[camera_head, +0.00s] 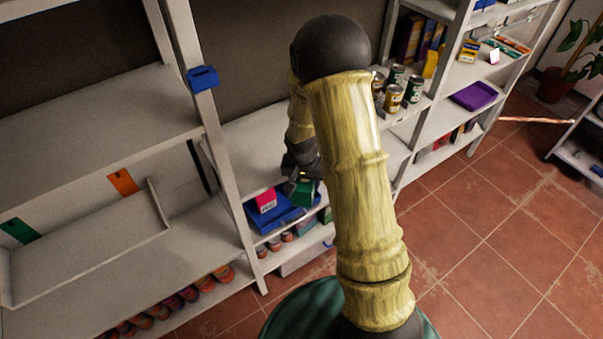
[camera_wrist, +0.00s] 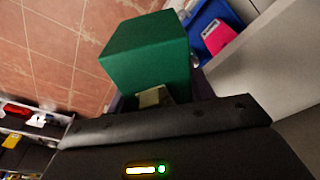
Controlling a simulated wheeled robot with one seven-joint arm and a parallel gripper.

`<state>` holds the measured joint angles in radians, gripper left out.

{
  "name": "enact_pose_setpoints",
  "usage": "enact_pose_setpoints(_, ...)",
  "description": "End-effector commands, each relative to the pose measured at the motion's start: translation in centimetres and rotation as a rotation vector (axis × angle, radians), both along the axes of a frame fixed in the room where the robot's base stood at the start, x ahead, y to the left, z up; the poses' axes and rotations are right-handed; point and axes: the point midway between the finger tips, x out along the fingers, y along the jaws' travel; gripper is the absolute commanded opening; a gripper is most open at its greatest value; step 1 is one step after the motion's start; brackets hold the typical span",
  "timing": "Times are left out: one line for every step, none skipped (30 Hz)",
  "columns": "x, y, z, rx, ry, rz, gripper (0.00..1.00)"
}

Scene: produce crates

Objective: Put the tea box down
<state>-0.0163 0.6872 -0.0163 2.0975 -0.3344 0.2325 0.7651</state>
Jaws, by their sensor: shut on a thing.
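A plain green box, which I take to be the tea box (camera_wrist: 147,55), is in my gripper (camera_wrist: 153,97). In the head view my gripper (camera_head: 297,183) is at the shelf beyond my arm, and the green box (camera_head: 305,192) shows just below it. A blue tray (camera_head: 268,225) lies on that shelf, with a pink box (camera_head: 266,201) in it. In the wrist view the green box is beside the blue tray (camera_wrist: 222,12) and the pink box (camera_wrist: 218,39). I cannot tell whether the green box touches the tray. My arm hides part of the shelf.
Empty shelves (camera_head: 90,115) stand at left, with a shelf post (camera_head: 215,140) close left of the tray. Several cans (camera_head: 393,98) stand farther right, near a purple tray (camera_head: 474,96). Jars (camera_head: 180,300) line the lower shelf. The tiled floor (camera_head: 500,230) at right is clear.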

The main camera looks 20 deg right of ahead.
Motion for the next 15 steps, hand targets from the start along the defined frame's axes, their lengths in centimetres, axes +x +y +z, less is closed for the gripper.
enact_pose_setpoints(-0.1,0.0,-0.9,0.001,0.004,0.029,0.25)
enact_pose_setpoints(-0.1,0.0,-1.4,0.001,0.004,0.048,0.25)
enact_pose_setpoints(-0.1,0.0,-2.2,0.002,0.005,0.078,0.25)
enact_pose_setpoints(-0.1,0.1,-2.7,0.002,0.005,0.103,0.25)
enact_pose_setpoints(-0.1,0.1,-3.4,0.003,0.005,0.127,0.25)
enact_pose_setpoints(-0.2,0.2,-4.3,0.004,0.006,0.166,0.25)
enact_pose_setpoints(-0.3,0.4,-5.2,0.005,0.006,0.198,0.25)
enact_pose_setpoints(-0.4,0.5,-6.0,0.006,0.006,0.231,0.25)
enact_pose_setpoints(-0.6,0.8,-7.0,0.008,0.006,0.277,0.25)
enact_pose_setpoints(-0.8,1.0,-7.8,0.010,0.008,0.311,0.25)
enact_pose_setpoints(-1.0,1.1,-8.5,0.011,0.008,0.340,0.25)
enact_pose_setpoints(-1.2,1.4,-9.2,0.013,0.007,0.375,0.25)
enact_pose_setpoints(-1.3,1.6,-9.7,0.016,0.006,0.397,0.25)
enact_pose_setpoints(-1.4,1.7,-10.0,0.017,0.007,0.414,0.25)
enact_pose_setpoints(-1.5,1.8,-10.3,0.019,0.005,0.431,0.25)
